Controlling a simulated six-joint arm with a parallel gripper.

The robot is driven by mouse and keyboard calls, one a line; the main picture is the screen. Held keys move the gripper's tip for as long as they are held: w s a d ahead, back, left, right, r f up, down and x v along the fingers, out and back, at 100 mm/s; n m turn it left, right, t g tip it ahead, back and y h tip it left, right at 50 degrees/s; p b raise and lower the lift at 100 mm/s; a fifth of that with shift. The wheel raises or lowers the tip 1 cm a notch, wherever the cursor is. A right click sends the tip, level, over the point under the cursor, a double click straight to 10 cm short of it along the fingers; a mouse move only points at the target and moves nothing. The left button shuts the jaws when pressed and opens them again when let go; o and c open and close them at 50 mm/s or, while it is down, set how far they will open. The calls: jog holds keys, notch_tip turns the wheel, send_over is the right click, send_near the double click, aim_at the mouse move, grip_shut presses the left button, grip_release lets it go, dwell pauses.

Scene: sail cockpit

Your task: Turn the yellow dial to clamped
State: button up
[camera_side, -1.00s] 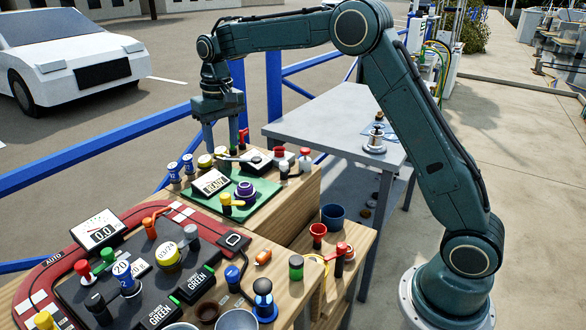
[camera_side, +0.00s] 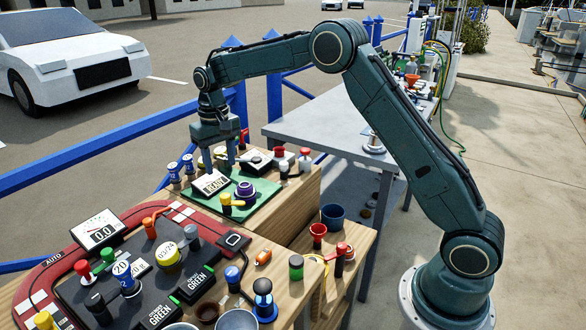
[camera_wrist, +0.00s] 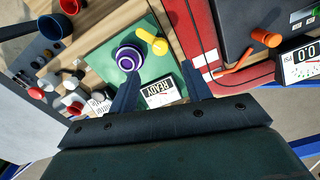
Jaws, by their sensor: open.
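A yellow dial (camera_side: 168,256) with a white, marked top stands on the dark panel at the front left in the side view. A yellow lever-shaped knob (camera_side: 228,201) stands on the green board (camera_side: 262,197); the wrist view also shows it (camera_wrist: 152,41). I cannot tell which of these is the task's dial, and I can read no clamped mark. My gripper (camera_side: 219,165) is open and empty, pointing down over the back of the green board, behind the small display (camera_side: 210,183). In the wrist view its fingers (camera_wrist: 161,67) are spread near the display, touching nothing that I can see.
A purple round knob (camera_wrist: 129,58) sits beside the yellow knob. Red and white knobs (camera_side: 304,158) stand at the board's back right. A blue bowl (camera_side: 333,216) and red cup (camera_side: 318,234) stand on the lower shelf. A blue railing (camera_side: 100,150) runs behind.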

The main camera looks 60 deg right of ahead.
aim_at(225, 195)
notch_tip(225, 195, down, 10)
jog(key=shift+r, duration=0.15)
dwell(0.3)
jog(key=c, duration=1)
